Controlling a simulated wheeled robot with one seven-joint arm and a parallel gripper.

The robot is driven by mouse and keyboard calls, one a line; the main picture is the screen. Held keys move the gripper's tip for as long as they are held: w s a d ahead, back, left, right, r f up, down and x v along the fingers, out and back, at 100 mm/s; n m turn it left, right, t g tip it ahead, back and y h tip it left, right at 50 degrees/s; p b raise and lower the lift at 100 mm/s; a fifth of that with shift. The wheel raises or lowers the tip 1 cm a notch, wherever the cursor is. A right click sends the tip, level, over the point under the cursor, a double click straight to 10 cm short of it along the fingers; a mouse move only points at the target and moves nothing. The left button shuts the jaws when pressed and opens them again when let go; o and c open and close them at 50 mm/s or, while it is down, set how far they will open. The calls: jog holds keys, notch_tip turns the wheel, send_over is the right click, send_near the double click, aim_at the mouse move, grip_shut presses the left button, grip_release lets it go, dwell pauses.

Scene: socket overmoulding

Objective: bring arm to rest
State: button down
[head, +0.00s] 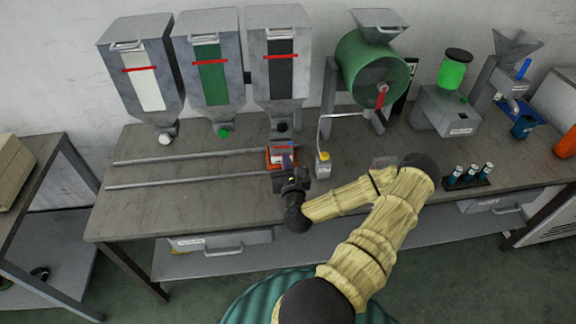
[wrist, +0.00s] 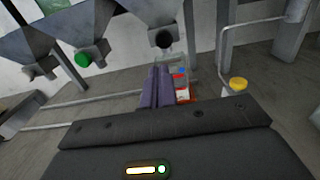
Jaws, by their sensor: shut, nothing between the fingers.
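My arm reaches from the lower right over the workbench (head: 200,215) in the head view.
Three hoppers (head: 207,65) stand behind two rails (head: 200,163). A green drum (head: 365,70) and a rack of vials (head: 467,179) are farther right. The bench's left front is clear.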

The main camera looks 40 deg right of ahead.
jog(key=shift+s+d, duration=0.2)
jog(key=shift+s, duration=0.4)
jog(key=shift+w+a, duration=0.15)
jog(key=w+a+f+n+g+y, duration=0.1)
jog(key=a+f+n+g+y, duration=0.15)
jog(key=a+n+y, duration=0.6)
jog(key=w+a+f+n+g+y, duration=0.1)
jog(key=a+n+g+y, duration=0.25)
jog(key=a+n, duration=1)
jog(key=s+a+r+n+g+h, duration=0.1)
jog(key=s+a+r+n+g, duration=0.1)
jog(key=s+r+n, duration=0.4)
jog(key=s+a+r+n+g+h, duration=0.2)
jog(key=s+r+n+g, duration=0.3)
jog(key=n, duration=0.9)
jog(key=s+v, duration=0.1)
jog(key=v, duration=0.3)
jog(key=shift+a+r, duration=0.2)
jog(key=shift+a, duration=0.1)
